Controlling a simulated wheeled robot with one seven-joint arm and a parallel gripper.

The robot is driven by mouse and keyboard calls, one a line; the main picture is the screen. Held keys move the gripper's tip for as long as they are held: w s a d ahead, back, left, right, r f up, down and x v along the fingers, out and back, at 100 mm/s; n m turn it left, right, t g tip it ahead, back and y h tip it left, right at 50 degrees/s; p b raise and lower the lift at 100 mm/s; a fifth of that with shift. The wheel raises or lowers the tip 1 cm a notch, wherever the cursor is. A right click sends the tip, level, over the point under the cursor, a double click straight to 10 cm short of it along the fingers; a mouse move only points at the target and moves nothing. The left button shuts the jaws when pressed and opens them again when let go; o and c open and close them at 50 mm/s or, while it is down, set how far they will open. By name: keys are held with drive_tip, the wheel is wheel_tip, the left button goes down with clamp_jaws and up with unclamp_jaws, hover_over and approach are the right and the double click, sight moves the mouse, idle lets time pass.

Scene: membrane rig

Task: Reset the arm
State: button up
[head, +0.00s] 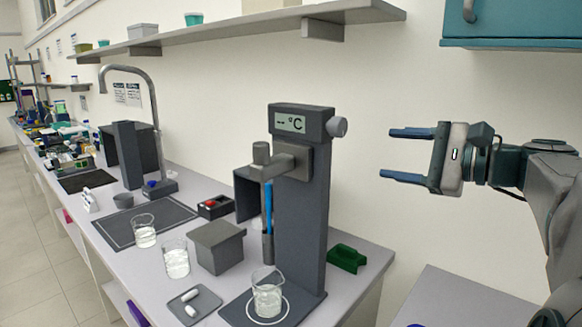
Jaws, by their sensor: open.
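My gripper (407,154) is at the right of the head view, raised in the air above the bench and to the right of the dark grey stand. Its two blue fingers point left, are spread apart and hold nothing. My arm comes in from the right edge. The dark grey stand (297,210) carries a display reading "-- °C" (290,122) and a side knob. A blue rod (268,208) hangs from its bracket. A glass beaker (267,294) with clear contents stands on the stand's base, inside a white ring.
Two more beakers (177,260) (145,232), a grey box (218,245), a small tray with white pieces (192,303) and a green holder (346,258) are on the bench. A shelf (230,36) and a teal cabinet (512,22) are above. Air around my gripper is clear.

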drive_tip(key=s+a+f+n+g+h, duration=0.2)
drive_tip(key=s+a+f+n+g, duration=0.15)
drive_tip(key=f, duration=0.45)
drive_tip(key=s+a+f+n+g+h+p, duration=0.1)
drive_tip(key=s+a+f+n+g+h, duration=0.2)
drive_tip(key=f, duration=0.4)
drive_tip(key=s+a+f+n+g+h, duration=0.2)
drive_tip(key=s+a+f, duration=0.2)
drive_tip(key=f, duration=0.4)
drive_tip(key=s+d+f+n+h, duration=0.1)
drive_tip(key=s+f+n+h, duration=0.4)
drive_tip(key=s+f+n, duration=0.1)
drive_tip(key=shift+s+d+f+n, duration=0.2)
drive_tip(key=shift+d+f+n, duration=0.25)
drive_tip(key=shift+f, duration=0.45)
drive_tip(key=shift+g, duration=0.25)
